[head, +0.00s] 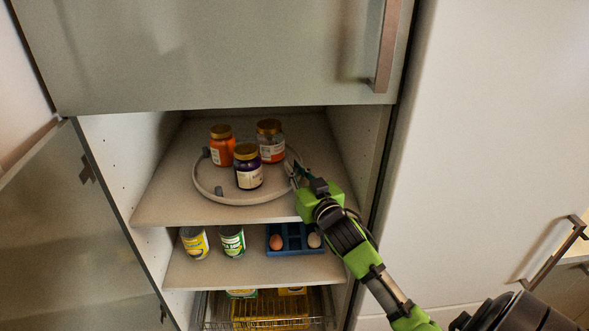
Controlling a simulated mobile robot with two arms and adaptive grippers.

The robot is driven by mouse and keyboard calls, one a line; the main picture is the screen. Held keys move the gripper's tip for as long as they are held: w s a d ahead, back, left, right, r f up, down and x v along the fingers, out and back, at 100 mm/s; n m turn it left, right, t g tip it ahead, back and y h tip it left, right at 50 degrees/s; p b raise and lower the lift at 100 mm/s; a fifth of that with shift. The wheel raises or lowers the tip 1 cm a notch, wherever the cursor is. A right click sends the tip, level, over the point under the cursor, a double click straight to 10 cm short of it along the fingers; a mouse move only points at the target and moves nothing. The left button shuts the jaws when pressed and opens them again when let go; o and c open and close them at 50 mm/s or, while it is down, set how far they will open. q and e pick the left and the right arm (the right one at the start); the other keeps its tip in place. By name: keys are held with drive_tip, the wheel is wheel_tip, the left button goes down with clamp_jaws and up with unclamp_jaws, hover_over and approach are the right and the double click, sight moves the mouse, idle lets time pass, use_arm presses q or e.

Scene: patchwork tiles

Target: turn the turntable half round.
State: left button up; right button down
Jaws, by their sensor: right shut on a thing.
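The turntable (240,200) is a pale round disc with a raised rim, on the upper shelf of an open cupboard. Small grey knobs stand on its rim, one at the left (206,153) and one at the front left (219,190). My left gripper is out of view.
The shelf below holds a yellow can (194,243), a green can (232,242) and a blue egg tray (290,247) with a brown and a pale egg. A wire rack (268,310) is lower. The cupboard side walls and open left door (75,235) bound the space.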

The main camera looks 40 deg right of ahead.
drive_tip(key=c, duration=2.1)
unclamp_jaws()
drive_tip(key=v, duration=1.2)
